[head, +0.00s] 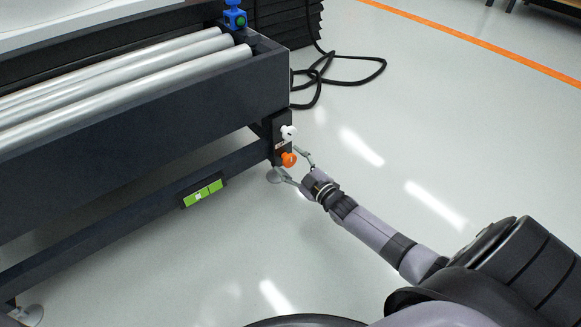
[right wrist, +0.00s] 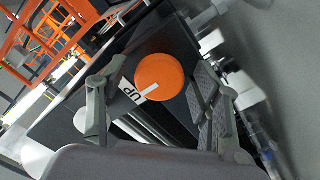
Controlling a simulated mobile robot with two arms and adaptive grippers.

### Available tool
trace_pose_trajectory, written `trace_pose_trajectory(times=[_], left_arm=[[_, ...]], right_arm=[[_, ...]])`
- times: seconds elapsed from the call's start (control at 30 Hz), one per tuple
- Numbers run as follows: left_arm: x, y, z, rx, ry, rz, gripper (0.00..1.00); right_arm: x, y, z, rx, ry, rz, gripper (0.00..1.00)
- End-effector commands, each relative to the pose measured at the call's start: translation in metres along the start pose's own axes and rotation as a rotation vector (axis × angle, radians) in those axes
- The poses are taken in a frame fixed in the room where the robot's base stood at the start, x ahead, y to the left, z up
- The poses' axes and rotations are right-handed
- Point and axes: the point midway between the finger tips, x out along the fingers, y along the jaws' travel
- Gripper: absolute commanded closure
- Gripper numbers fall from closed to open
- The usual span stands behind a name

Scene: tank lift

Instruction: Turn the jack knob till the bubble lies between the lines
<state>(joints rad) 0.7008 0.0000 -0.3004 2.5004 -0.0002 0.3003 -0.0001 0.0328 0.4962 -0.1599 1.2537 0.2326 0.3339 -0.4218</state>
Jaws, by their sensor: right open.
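The orange jack knob (head: 288,159) sits on the dark leg block at the near right corner of the roller frame. In the right wrist view the round orange knob (right wrist: 160,77) lies between my open fingers, with a gap on both sides. A white pointer mark and a tag reading "UP" (right wrist: 130,92) show beside it. My right gripper (head: 295,165) is open around the knob's front and holds nothing. The green spirit level (head: 203,193) is fixed on the lower rail, left of the knob. Its bubble and lines are too small to read. My left gripper is out of view.
A white knob (head: 289,132) sits just above the orange one. The roller frame (head: 140,125) carries steel rollers (head: 130,85). A black cable (head: 345,75) lies looped on the floor behind. The grey floor to the right is clear.

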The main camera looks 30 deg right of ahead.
Motion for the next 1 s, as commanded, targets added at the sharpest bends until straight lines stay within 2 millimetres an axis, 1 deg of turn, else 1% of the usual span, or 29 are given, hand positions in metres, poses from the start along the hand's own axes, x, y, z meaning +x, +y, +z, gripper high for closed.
trace_pose_trajectory(times=[0.1,0.37,1.0], left_arm=[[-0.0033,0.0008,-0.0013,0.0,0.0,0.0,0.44],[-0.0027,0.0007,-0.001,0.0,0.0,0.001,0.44],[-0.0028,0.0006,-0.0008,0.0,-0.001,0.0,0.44]], right_arm=[[0.005,0.0001,0.0002,0.0,0.001,0.0,0.41],[0.0054,0.0004,-0.0004,0.0,0.0,0.0,0.42],[0.0051,0.0,-0.0003,0.0,0.0,0.0,0.84]])
